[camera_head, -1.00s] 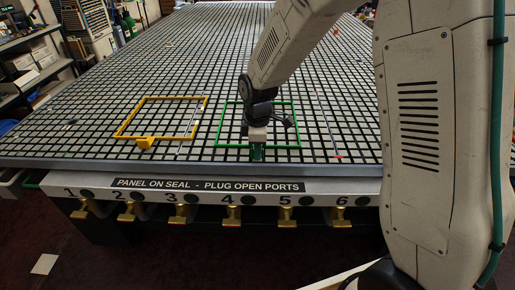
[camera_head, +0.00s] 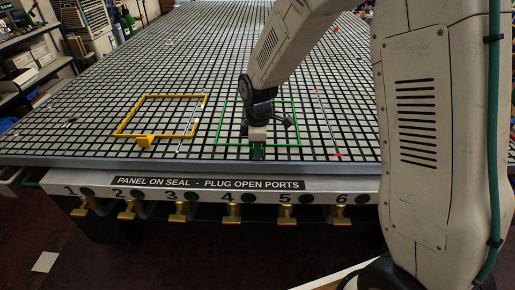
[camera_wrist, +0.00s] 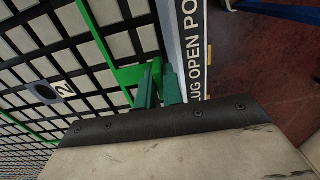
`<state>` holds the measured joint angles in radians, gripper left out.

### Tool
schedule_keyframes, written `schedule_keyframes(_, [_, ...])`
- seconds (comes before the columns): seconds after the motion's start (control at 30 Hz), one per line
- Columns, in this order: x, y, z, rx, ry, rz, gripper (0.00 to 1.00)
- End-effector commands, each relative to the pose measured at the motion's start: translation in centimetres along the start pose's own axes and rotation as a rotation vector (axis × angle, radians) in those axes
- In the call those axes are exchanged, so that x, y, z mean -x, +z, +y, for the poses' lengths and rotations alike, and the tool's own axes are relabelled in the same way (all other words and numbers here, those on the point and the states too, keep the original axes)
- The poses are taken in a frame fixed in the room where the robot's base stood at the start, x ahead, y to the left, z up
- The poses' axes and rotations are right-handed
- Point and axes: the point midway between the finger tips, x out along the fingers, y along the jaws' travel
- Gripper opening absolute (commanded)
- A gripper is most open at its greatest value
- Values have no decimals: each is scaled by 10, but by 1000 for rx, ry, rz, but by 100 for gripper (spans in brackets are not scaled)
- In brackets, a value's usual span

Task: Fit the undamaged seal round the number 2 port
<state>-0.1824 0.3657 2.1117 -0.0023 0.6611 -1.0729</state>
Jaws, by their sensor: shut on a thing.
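The green square seal (camera_head: 280,146) lies at the table's near edge, looking thin and level with the grid lines. My gripper (camera_head: 257,152) is shut on its front tab, pointing down. In the wrist view my gripper (camera_wrist: 157,72) has green fingers around the tab, and the seal (camera_wrist: 100,42) runs along the black grooves. The number 2 port (camera_wrist: 45,90), a dark round hole beside a "2" label, lies between the seal's strips. My arm hides part of the seal's inside in the head view. A yellow square seal (camera_head: 170,97) with a yellow tab lies to the left.
The gridded table (camera_head: 260,40) is mostly clear behind. A thin pale rod (camera_head: 190,125) lies by the yellow seal's right side, and another thin line with a red end (camera_head: 329,154) lies right of the green seal. Brass valves (camera_head: 232,212) line the front edge.

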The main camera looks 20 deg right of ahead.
Motion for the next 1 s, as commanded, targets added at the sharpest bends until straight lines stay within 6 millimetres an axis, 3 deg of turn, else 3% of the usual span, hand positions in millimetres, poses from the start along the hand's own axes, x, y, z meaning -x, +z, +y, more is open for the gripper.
schedule_keyframes(0.17, [0, 0, 0, 0, 1, 0, 0])
schedule_keyframes(0.3, [0, 0, 0, 0, 0, 0, 34])
schedule_keyframes(0.67, [8, 0, 0, 0, 1, 1, 34])
schedule_keyframes(1.0, [63, 0, 1, 0, 3, 2, 34])
